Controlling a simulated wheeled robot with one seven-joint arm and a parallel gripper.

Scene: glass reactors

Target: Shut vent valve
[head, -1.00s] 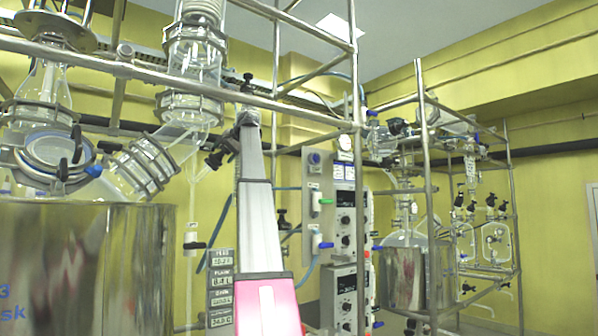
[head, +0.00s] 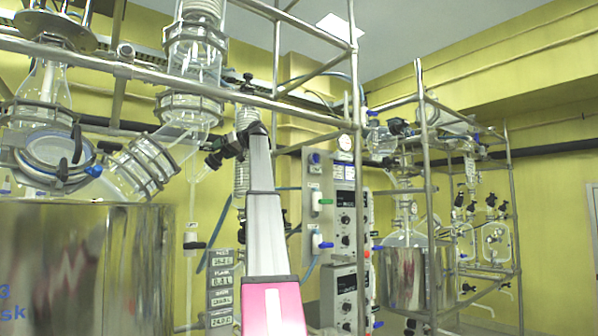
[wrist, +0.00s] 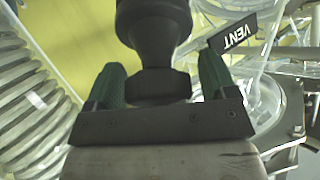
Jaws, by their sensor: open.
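The vent valve is a black knob (wrist: 153,28) on a narrower black stem, at the top middle of the wrist view. A black tag (wrist: 233,34) reading VENT sits beside it. My gripper (wrist: 160,78) has two green-padded fingers, one on each side of the stem, with gaps showing between. In the head view my arm reaches up to a dark fitting (head: 214,158) beside the glass elbow, probably this valve. The gripper's fingers cannot be made out there.
A steel vessel (head: 85,265) stands at the left, under ribbed glass joints (head: 143,166). Steel frame bars (head: 200,82) cross above my arm. A control panel (head: 344,215) and a second reactor (head: 410,275) stand to the right.

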